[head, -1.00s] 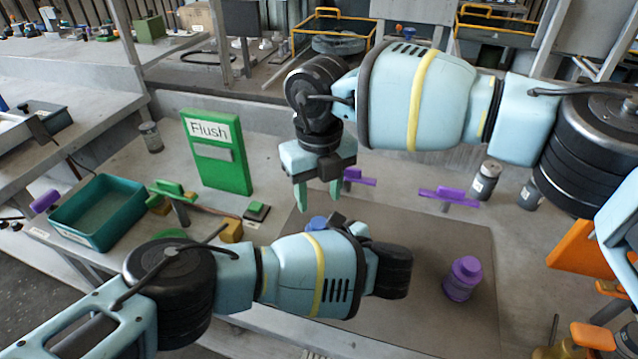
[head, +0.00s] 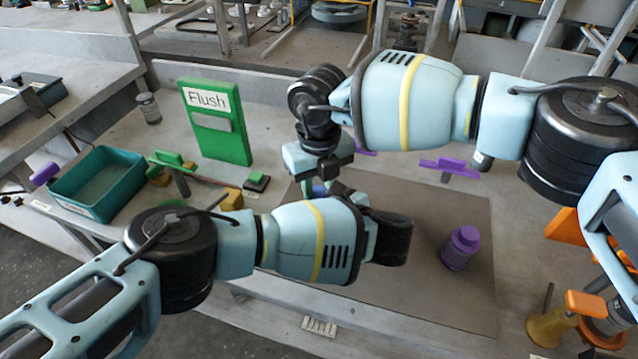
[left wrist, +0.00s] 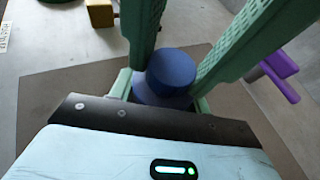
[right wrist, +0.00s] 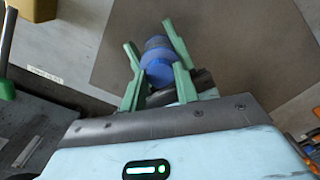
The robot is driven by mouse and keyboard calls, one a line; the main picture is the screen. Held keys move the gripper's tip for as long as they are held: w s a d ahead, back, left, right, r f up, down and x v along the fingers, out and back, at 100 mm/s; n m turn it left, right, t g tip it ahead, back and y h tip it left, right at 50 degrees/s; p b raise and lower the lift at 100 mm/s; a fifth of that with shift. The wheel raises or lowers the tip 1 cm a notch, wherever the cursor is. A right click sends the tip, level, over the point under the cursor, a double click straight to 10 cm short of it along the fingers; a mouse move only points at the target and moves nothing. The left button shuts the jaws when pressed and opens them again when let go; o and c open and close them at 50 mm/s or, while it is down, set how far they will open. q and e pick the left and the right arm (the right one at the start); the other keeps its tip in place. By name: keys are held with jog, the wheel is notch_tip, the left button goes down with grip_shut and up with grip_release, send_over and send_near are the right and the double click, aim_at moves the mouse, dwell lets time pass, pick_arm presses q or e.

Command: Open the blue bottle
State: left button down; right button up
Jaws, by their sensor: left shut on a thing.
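The blue bottle shows its round cap (left wrist: 171,72) in the left wrist view and its blue top (right wrist: 158,62) in the right wrist view. In the head view it is mostly hidden behind my left forearm and the grippers. My left gripper (left wrist: 158,88) is shut on the bottle, low around it. My right gripper (head: 319,187) points down from above. Its green fingers stand apart on either side of the cap, and I see no clear grip on it.
A purple bottle (head: 460,248) stands on the brown mat (head: 440,292) to the right. A green Flush box (head: 216,124) and a teal bin (head: 97,184) stand to the left. Purple clamps and a grey container are behind. The mat's front right is clear.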

jog(key=c, duration=0.5)
jog(key=o, duration=1.1)
jog(key=shift+c, duration=0.2)
jog(key=shift+r, duration=2.3)
pick_arm(q)
jog(key=c, duration=0.6)
grip_release()
